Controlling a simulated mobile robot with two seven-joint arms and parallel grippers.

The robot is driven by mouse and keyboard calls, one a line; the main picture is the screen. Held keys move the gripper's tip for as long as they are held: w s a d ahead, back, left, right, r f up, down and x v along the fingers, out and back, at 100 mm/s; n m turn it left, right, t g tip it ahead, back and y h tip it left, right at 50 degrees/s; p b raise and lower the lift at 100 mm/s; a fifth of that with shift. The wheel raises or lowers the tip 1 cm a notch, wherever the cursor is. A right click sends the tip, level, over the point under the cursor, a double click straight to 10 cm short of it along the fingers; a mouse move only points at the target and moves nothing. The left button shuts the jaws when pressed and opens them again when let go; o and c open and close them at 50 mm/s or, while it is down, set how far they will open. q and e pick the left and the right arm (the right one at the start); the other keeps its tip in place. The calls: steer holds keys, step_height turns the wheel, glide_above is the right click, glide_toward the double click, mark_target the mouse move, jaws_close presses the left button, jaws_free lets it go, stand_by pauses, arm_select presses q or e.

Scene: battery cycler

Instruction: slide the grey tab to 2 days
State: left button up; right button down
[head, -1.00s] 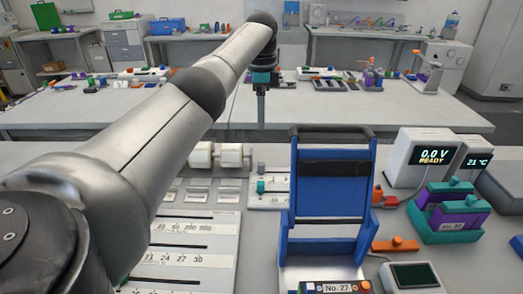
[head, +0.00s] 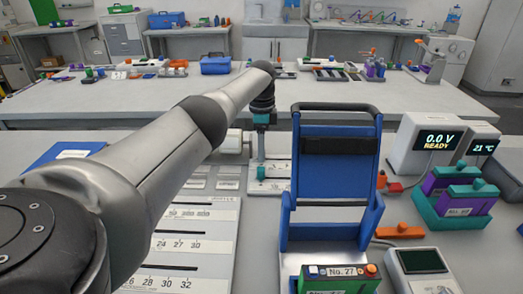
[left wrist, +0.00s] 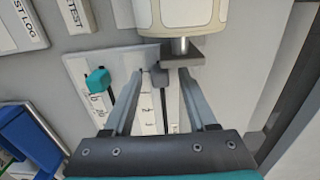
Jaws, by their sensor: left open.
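The grey tab (left wrist: 160,77) shows in the left wrist view at one end of its slot, on a white slider panel (left wrist: 79,67). My left gripper (left wrist: 163,72) is open, with one fingertip on each side of the grey tab; I cannot tell whether either touches it. A teal tab (left wrist: 98,80) stands in the neighbouring slot, outside the fingers. Marks on the panel are too small to read. In the head view the left gripper (head: 261,155) points down over the panel (head: 268,187), and the grey tab cannot be made out. My right gripper is out of view.
A cream cylinder on a grey bracket (left wrist: 184,52) sits close beyond the fingertips. A blue holder (head: 335,180) stands right of the panel. A white scale board (head: 190,240) lies to the left. A display unit (head: 425,145) reads 0.0 V READY.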

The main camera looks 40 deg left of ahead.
arm_select(q)
steer(key=shift+f, duration=0.1)
jaws_close()
stand_by(0.4)
stand_by(1.0)
